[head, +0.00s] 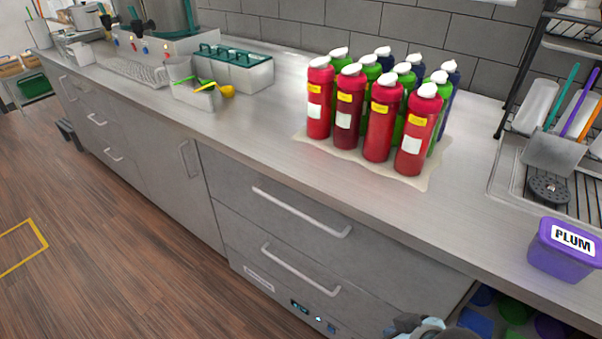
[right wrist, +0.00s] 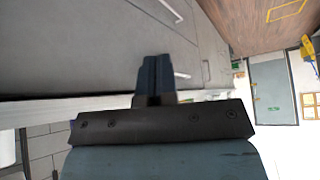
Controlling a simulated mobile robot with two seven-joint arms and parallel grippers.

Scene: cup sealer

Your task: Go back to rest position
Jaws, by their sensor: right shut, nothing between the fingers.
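My right gripper (right wrist: 155,78) is shut and empty in the right wrist view, with its dark fingers together in front of the grey cabinet fronts (right wrist: 90,45). In the head view, a small dark part of my arm shows at the bottom edge, below the counter's front edge. I cannot tell from that view how its fingers stand. My left gripper is not in either view.
Several red, green and blue bottles (head: 378,117) stand on a mat (head: 425,180) on the counter (head: 255,120). A purple PLUM tub (head: 563,262) sits near the right front edge. A dish rack (head: 500,190) stands behind it.

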